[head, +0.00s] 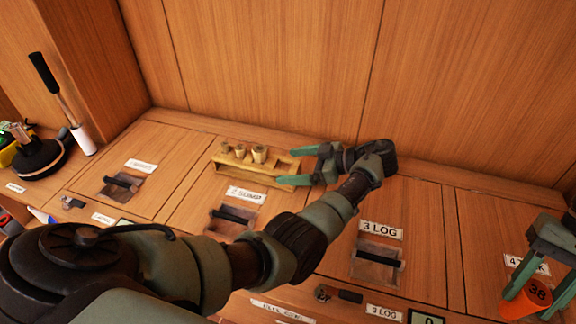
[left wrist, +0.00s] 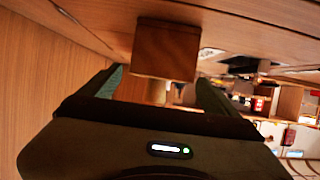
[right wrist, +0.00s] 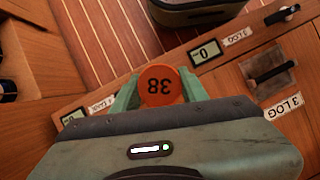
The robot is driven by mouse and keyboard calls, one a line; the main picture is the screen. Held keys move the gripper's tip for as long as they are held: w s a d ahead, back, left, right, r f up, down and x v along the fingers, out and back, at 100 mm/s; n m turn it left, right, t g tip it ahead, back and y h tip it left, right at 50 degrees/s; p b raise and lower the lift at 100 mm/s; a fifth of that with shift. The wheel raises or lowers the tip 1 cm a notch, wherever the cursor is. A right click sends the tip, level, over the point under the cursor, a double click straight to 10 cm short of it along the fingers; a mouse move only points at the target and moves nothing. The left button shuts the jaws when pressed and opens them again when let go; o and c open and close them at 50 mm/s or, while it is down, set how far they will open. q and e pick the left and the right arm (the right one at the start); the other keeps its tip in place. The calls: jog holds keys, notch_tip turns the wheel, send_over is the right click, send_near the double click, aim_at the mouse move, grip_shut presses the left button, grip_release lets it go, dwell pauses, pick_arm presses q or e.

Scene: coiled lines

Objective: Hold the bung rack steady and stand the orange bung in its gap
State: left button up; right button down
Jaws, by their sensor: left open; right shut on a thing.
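The bung rack (head: 232,168) is a pale wooden stand on the locker top against the back panel. Several tan bungs (head: 259,154) stand in its left part; its right part shows no bung. My left gripper (head: 294,166) is open at the rack's right end, one finger to the back and one to the front. In the left wrist view the rack's end (left wrist: 167,48) shows between the fingers; I cannot tell if they touch it. My right gripper (right wrist: 160,88) is shut on the orange bung (right wrist: 160,84), marked 38, which also shows in the head view (head: 527,298), away from the rack.
Labelled hatches with dark handles (head: 378,258) line the locker top. A winch-like black disc (head: 40,158) and a black-handled tool (head: 62,95) are at the left. My left arm crosses the front of the view. The top between the rack and the orange bung looks mostly clear.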

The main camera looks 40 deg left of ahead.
pick_arm(q)
jog(key=shift+x, duration=0.95)
jog(key=c, duration=1.7)
jog(key=o, duration=1.7)
